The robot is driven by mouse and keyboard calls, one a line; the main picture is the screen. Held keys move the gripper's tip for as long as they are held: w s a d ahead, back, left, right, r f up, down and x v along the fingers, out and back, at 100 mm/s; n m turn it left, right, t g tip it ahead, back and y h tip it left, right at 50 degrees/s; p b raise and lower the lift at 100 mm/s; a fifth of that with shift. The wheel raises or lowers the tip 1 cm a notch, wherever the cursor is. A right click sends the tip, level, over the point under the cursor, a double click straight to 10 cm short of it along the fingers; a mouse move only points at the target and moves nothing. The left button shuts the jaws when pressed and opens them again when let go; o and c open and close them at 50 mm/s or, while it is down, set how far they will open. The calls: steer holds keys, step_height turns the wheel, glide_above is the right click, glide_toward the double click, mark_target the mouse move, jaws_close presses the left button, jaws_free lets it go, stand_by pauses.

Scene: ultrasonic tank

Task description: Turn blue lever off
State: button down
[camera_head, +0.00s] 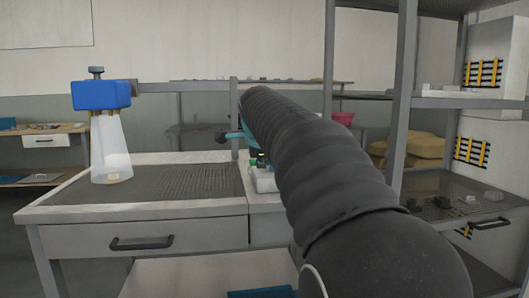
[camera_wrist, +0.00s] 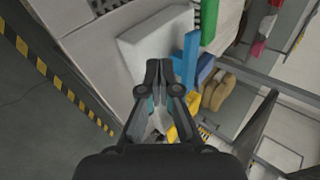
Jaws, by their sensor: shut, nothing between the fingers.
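My gripper (camera_wrist: 159,70) is shut and empty in the wrist view, its fingertips in front of a white block-like surface (camera_wrist: 150,42). A long blue piece (camera_wrist: 190,58), likely the blue lever, stands just to the right of the fingertips. I cannot tell whether the gripper touches it. A green piece (camera_wrist: 208,22) is above it, and a yellow piece (camera_wrist: 186,118) is lower, partly hidden by the gripper. In the head view my dark arm covers most of the lever area, and no blue lever can be made out there.
A workbench (camera_head: 130,212) with a drawer and dark mesh top spans the left. A grey metal shelf unit (camera_head: 403,90) stands close at the right. Yellow-black floor striping (camera_wrist: 62,92) shows in the wrist view.

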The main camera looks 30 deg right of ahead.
steer(key=shift+w+d+f+p, duration=0.15)
steer(key=shift+w+d, duration=0.2)
steer(key=shift+w, duration=0.4)
steer(key=shift+w+d+f+p, duration=0.2)
steer(key=shift+w+d, duration=0.2)
steer(key=shift+w, duration=0.3)
steer(key=shift+w+d+f+p, duration=0.15)
steer(key=shift+w+d, duration=0.2)
steer(key=shift+w, duration=0.4)
steer(key=shift+d, duration=0.5)
steer(key=shift+w+a+r, duration=0.1)
steer(key=shift+a, duration=0.55)
steer(key=shift+w+d+m+h, duration=0.15)
steer(key=shift+m+h, duration=0.15)
steer(key=shift+m, duration=0.2)
